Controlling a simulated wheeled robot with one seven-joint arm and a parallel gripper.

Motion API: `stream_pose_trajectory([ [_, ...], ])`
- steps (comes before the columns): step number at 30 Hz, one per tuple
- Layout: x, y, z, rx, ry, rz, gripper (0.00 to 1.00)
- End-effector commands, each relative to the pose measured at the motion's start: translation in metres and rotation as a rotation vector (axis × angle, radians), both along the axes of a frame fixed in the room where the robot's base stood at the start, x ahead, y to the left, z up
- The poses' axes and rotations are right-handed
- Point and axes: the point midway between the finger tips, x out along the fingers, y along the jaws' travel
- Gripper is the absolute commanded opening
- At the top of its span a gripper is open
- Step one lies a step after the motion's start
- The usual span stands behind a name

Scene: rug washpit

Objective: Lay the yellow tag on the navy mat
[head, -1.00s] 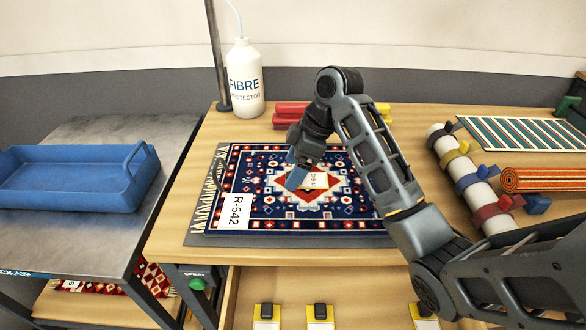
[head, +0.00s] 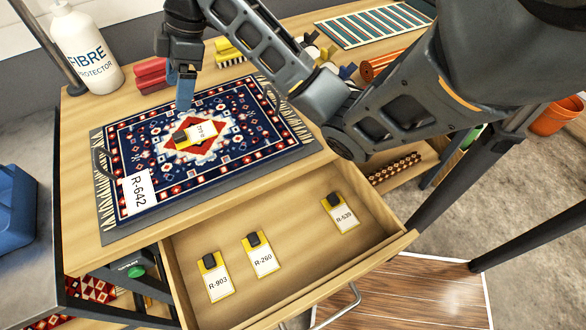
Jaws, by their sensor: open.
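The navy mat (head: 135,152) is a patterned rug with a red and white centre, lying flat on the wooden table. The yellow tag (head: 184,143), with a white label, lies on the red centre of the mat. My gripper (head: 184,104) is above the mat, just behind the tag in the picture and apart from it. Its blue fingers point down and hold nothing. The gap between the fingers is hard to see from this side.
An open drawer (head: 290,285) below the table holds several yellow tags, including R-903 (head: 218,283). A blue tray (head: 15,215) is at left. A white card R-642 (head: 136,193) lies on the mat's corner.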

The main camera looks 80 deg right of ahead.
Motion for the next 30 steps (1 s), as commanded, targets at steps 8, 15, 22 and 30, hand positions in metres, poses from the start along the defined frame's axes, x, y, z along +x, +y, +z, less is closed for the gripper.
stream_pose_trajectory([
  [8, 0.046, 0.098, -0.025, 0.17, -0.214, -0.133, 0.82],
  [15, 0.053, 0.189, -0.048, 0.35, -0.39, -0.361, 0.82],
  [22, 0.012, 0.247, -0.074, 0.449, -0.482, -0.583, 0.82],
  [30, -0.083, 0.275, -0.096, 0.444, -0.562, -0.777, 0.82],
])
